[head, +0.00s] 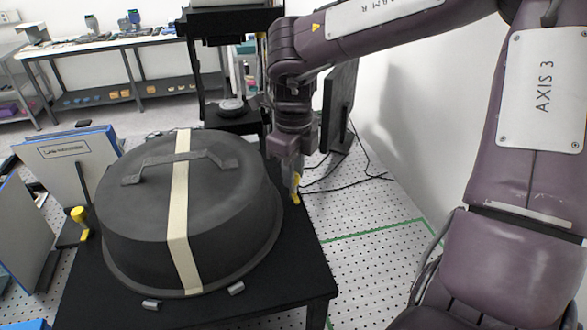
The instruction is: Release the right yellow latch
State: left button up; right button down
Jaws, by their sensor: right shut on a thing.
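The right yellow latch (296,188) stands at the right edge of the black table, beside the large dark domed cover (130,217). My right gripper (294,179) reaches down from above and is shut on this latch; its fingers hide part of it. A second yellow latch (79,216) stands on the left side of the cover. The cover has a dark handle (183,163) and a pale strap running over its top. My left gripper is not in view.
The black table (315,268) carries the cover, with small grey clips at its front rim. A labelled panel (66,165) stands at left, and a dark instrument frame (230,85) rises behind. Cables lie on the perforated floor at right. A white wall bounds the right side.

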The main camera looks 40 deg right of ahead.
dwell(0.4)
jog(key=c, duration=1.2)
grip_release()
jog(key=shift+r, duration=0.1)
jog(key=shift+w+r, duration=0.1)
jog(key=shift+r, duration=0.2)
notch_tip(320, 180, up, 6)
jog(key=shift+r+b, duration=0.25)
jog(key=shift+b, duration=0.5)
jog(key=shift+r, duration=0.25)
